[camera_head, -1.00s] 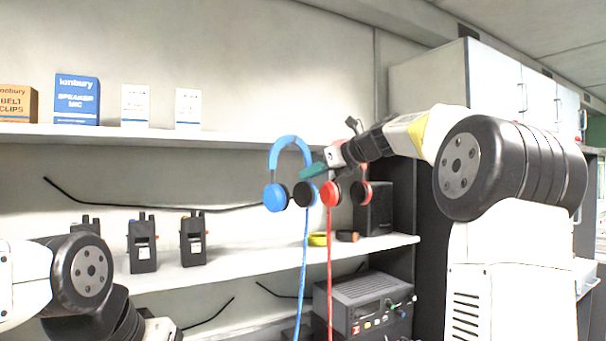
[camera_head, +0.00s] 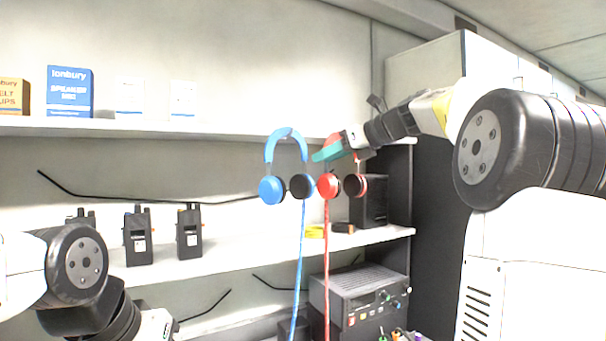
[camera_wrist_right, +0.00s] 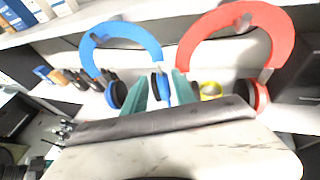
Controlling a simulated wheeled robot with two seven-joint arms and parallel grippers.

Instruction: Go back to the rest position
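A blue headset (camera_head: 270,150) hangs below the front edge of the upper shelf, its cable hanging down. A red headset (camera_head: 327,186) hangs just right of it; its band is partly hidden by my right gripper (camera_head: 327,152). This gripper's teal fingers point left, in front of the red band. In the right wrist view, the right gripper (camera_wrist_right: 160,84) has its fingers apart. The blue headset (camera_wrist_right: 128,30) appears beyond them, one ear cup between the fingers in the picture; the red headset (camera_wrist_right: 240,14) is to the right. My left arm is at lower left; its gripper is not visible.
The upper shelf (camera_head: 220,130) carries several boxes, including a blue one (camera_head: 70,90). Several black radios (camera_head: 138,240) stand on the middle shelf (camera_head: 250,248). A grey radio unit (camera_head: 360,290) is below. A tall white cabinet (camera_head: 490,65) stands behind my right arm.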

